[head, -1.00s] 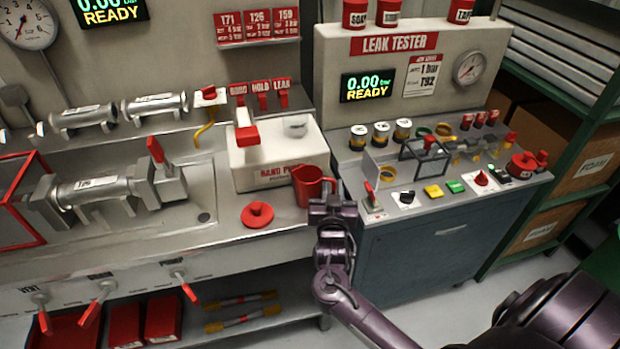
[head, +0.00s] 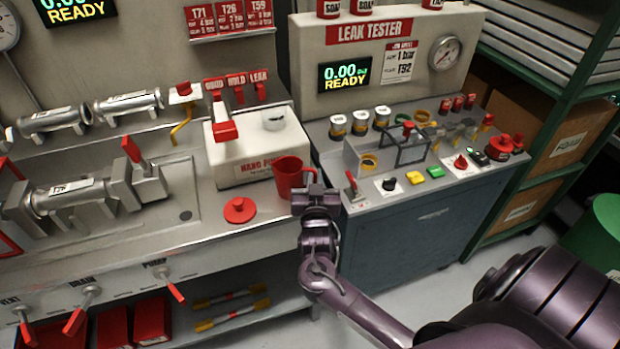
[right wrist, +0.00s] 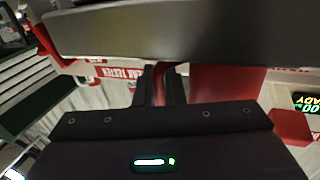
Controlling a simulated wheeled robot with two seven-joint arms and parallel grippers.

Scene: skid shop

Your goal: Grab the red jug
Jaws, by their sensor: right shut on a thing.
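The red jug (head: 288,176) stands at the right end of the steel bench, in front of the white hand pump box. Its handle side faces my right gripper (head: 309,186). In the right wrist view the jug (right wrist: 215,84) shows as a red wall beside the dark fingers (right wrist: 165,86), which are closed around its red handle. The handle is mostly hidden by the fingers in the head view. My left gripper is not in view.
A red round lid (head: 239,210) lies on the bench left of the jug. The hand pump box (head: 255,150) stands close behind it. The leak tester cabinet (head: 420,235) with switches adjoins on the right. A green shelf rack (head: 545,130) stands farther right.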

